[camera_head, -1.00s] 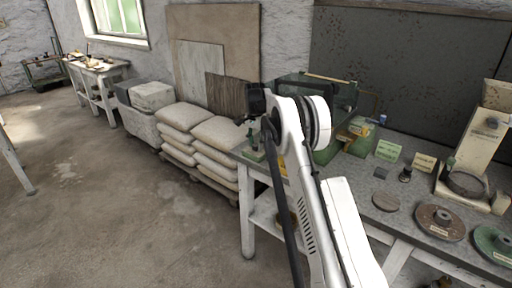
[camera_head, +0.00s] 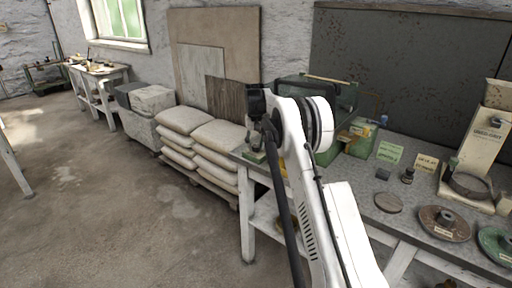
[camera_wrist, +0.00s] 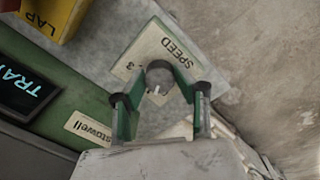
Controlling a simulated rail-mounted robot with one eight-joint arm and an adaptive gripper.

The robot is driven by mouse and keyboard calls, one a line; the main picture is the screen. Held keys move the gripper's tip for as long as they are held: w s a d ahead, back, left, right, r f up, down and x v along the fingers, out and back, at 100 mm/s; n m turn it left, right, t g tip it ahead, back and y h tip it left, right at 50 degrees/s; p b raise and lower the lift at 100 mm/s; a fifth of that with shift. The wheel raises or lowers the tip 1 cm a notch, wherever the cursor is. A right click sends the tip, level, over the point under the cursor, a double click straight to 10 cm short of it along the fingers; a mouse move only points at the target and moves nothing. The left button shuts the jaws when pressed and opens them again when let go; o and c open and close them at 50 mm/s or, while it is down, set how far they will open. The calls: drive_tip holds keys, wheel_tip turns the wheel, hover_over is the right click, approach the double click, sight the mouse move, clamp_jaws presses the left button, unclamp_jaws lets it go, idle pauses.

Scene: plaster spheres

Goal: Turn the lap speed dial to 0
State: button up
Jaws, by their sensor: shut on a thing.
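The speed dial (camera_wrist: 158,72) is a dark round knob with a small white mark at its lower edge. It sits by a cream plate (camera_wrist: 170,48) that reads SPEED upside down, with a 3 partly showing. My gripper (camera_wrist: 160,96) has its two fingers with green inner pads on either side of the knob, closed on it. In the head view my gripper (camera_head: 255,140) is low at the near left corner of the bench, mostly hidden by my arm. The dial cannot be made out there. I cannot read the setting; other numerals are hidden.
A green machine housing (camera_wrist: 85,95) with a dark display stands beside the dial, and a yellow block marked LAP (camera_wrist: 55,15) is at upper left. The grey bench (camera_head: 375,205) holds discs and label cards at right. Stacked sacks (camera_head: 215,150) stand left of the bench.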

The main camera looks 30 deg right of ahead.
sight(255, 146)
drive_tip(key=n, duration=0.6)
drive_tip(key=shift+n+b, duration=0.3)
drive_tip(key=shift+b, duration=0.05)
idle(0.5)
drive_tip(key=o, duration=1.1)
wheel_tip(255, 146, up, 12)
drive_tip(key=shift+a+r, duration=0.1)
drive_tip(key=shift+a, duration=0.05)
